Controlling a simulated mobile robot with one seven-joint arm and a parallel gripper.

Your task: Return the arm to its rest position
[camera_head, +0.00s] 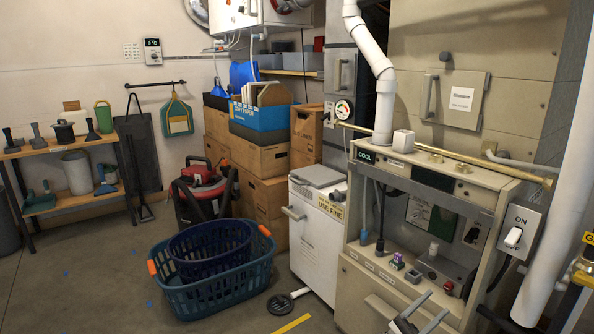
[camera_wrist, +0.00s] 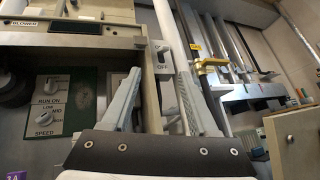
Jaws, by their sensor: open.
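My gripper (camera_head: 434,304) shows at the lower right of the head view, in front of the open lower bay of the beige furnace (camera_head: 359,283). Its two grey fingers stand apart. In the wrist view my gripper (camera_wrist: 158,75) is open, with nothing between the fingers. Behind the fingers there are the furnace's edge and the ON/OFF switch (camera_wrist: 163,52). A control panel (camera_wrist: 58,118) with RUN ON and SPEED knobs lies left of the fingers. Most of my arm is out of view.
The white switch box (camera_head: 517,232) and a thick white pipe (camera_head: 562,170) stand right of the furnace. A white cabinet (camera_head: 314,245) stands at its left. Nested laundry baskets (camera_head: 215,290) sit on the floor, with cardboard boxes (camera_head: 262,195) behind. Open floor lies at the left.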

